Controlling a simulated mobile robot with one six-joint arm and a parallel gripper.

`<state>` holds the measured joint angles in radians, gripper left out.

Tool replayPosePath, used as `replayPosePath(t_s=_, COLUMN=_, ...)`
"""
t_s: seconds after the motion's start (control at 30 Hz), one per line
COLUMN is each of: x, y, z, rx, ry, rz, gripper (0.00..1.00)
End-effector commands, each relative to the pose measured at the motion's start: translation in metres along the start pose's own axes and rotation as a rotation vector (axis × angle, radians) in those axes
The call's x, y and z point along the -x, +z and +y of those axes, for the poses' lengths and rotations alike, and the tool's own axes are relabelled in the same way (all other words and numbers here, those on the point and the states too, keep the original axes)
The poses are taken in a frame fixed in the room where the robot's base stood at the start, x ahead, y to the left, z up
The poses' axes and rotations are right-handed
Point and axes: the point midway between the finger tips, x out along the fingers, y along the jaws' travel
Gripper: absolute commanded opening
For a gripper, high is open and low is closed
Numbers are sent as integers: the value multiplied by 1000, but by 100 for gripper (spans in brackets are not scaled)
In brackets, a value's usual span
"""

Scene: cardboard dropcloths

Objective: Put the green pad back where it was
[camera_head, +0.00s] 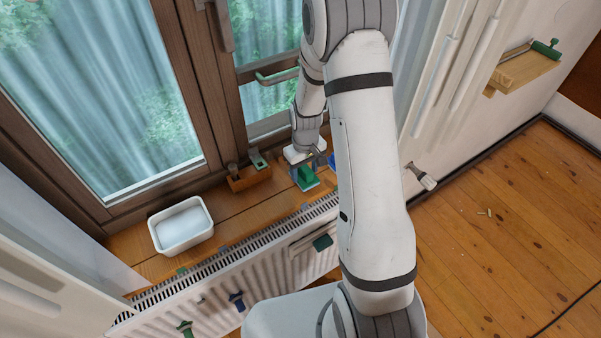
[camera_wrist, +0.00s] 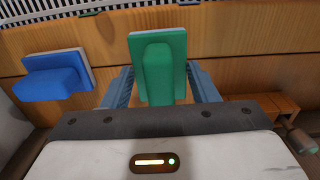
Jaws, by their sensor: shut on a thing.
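The green pad (camera_head: 304,178) is by the wooden windowsill, under the end of my arm in the head view. In the wrist view the green pad (camera_wrist: 158,55) stands between the two grey-blue fingers of my gripper (camera_wrist: 161,88), its green handle towards me. My gripper (camera_head: 308,160) is shut on it. A blue pad (camera_wrist: 55,77) lies to the left in the wrist view, apart from the gripper. Only a sliver of blue (camera_head: 332,161) shows beside my arm in the head view. I cannot tell whether the green pad touches the sill.
A small wooden box (camera_head: 240,184) with tools stands on the sill, left of the gripper. A white tub (camera_head: 181,226) stands farther left. A radiator (camera_head: 215,291) with small items hung on it runs below the sill. The window frame (camera_head: 193,80) rises behind. Bare sill lies between tub and box.

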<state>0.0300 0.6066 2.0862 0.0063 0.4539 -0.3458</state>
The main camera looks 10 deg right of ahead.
Motion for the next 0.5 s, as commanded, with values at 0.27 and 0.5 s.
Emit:
replayPosePath(t_s=0.27, x=-17, y=-1, z=0, rx=1, ry=1, rz=2, gripper=10)
replayPosePath(t_s=0.5, x=-21, y=-1, z=0, rx=1, ry=0, rz=1, gripper=10)
